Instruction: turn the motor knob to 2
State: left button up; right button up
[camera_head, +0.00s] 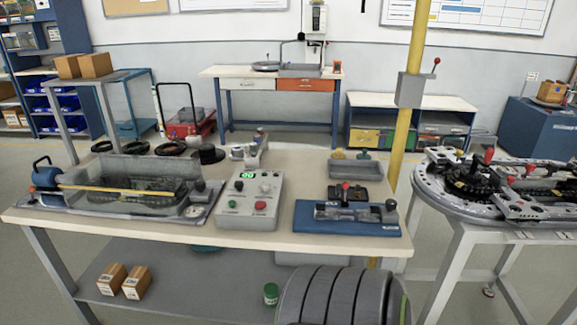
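A grey control box (249,200) stands on the middle of the workbench. It has a green lit display (247,175), a green button (232,204) and a red button (260,205). A small pale round knob (265,188) is on its right side, below the display. The knob's setting and the display's digits are too small to read with certainty. Neither of my grippers is in view.
On the workbench (300,246), a grey trough with a blue motor (45,175) is left of the box. A blue fixture (346,218) is to its right. A yellow post (408,110) rises behind the bench, and a ring track (440,200) stands at the right.

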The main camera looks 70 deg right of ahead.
aim_at(265, 186)
jog(key=z, duration=2.05)
